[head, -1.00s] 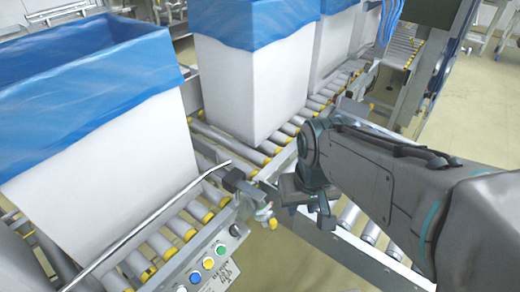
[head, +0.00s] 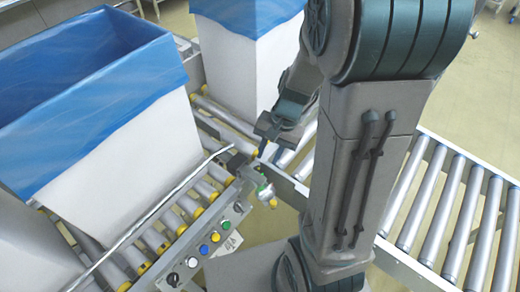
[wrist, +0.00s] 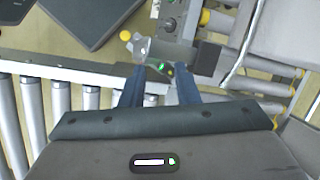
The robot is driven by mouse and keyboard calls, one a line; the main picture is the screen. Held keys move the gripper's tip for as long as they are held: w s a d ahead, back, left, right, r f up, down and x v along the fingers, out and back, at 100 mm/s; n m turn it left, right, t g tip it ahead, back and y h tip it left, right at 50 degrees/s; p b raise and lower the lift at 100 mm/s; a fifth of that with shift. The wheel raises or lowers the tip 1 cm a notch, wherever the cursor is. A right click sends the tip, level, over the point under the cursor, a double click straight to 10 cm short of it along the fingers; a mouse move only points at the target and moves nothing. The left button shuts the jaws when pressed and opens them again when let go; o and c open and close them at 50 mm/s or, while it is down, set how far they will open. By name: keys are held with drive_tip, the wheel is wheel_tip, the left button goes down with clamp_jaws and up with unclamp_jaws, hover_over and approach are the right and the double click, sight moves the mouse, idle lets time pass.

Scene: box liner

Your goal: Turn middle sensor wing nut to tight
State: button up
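The sensor bracket (head: 240,165) sits at the end of the metal rail beside the conveyor. It has a dark block, a silver metal piece (head: 264,191) and a yellow knob. In the wrist view, the silver piece (wrist: 144,50) lies just beyond my fingertips, with the dark block (wrist: 208,57) to its right. I cannot clearly tell which part is the wing nut.
A control panel with coloured buttons (head: 203,249) runs along the conveyor's front side. A white box with a blue liner (head: 120,170) stands on the rollers at left, another behind. A second roller conveyor (head: 450,210) extends right. My arm covers the centre right.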

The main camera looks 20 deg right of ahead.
drive_tip(key=w+d+f+m+p, duration=0.2)
drive_tip(key=d+f+m+p, duration=0.15)
drive_tip(key=m+p, duration=0.3)
drive_tip(key=g, duration=0.1)
approach(265, 188)
drive_tip(key=shift+y, duration=0.3)
drive_tip(key=x, duration=0.8)
drive_tip(key=shift+d+f, duration=0.15)
drive_tip(key=shift+f, duration=0.3)
clamp_jaws()
